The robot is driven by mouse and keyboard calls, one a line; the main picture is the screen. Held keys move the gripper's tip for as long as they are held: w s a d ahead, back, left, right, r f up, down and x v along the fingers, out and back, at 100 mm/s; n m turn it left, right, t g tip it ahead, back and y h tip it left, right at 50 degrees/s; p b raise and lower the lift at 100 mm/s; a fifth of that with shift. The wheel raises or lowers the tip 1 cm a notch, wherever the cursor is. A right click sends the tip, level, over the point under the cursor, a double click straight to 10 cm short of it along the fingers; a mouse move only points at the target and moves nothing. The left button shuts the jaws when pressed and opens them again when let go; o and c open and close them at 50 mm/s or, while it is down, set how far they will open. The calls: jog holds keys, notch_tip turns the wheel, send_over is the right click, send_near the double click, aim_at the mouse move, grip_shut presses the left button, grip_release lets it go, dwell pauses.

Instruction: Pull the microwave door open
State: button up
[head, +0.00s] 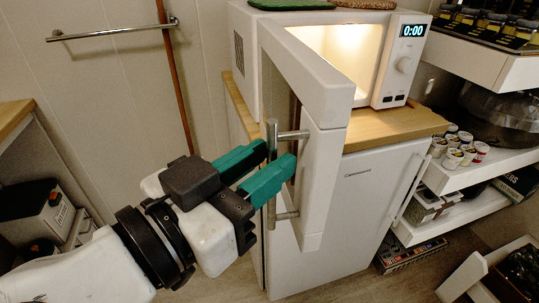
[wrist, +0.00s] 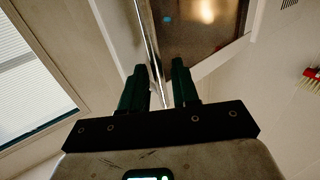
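The white microwave (head: 410,50) sits on a wooden counter with its cavity lit and its display reading 0:00. Its door (head: 325,150) stands wide open, swung out toward the left and front. The upright metal door handle (head: 272,215) is on the door's outer face; it also shows as a bar in the wrist view (wrist: 148,35). In the wrist view the bar passes between the fingers (wrist: 160,85); the exact contact is partly hidden.
Shelves with jars (head: 463,150) stand to the right. A wall rail (head: 115,31) is at the upper left. A dark box (head: 30,212) is at the left edge.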

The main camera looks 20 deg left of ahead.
jog(key=v, duration=0.9)
jog(key=shift+s, duration=0.1)
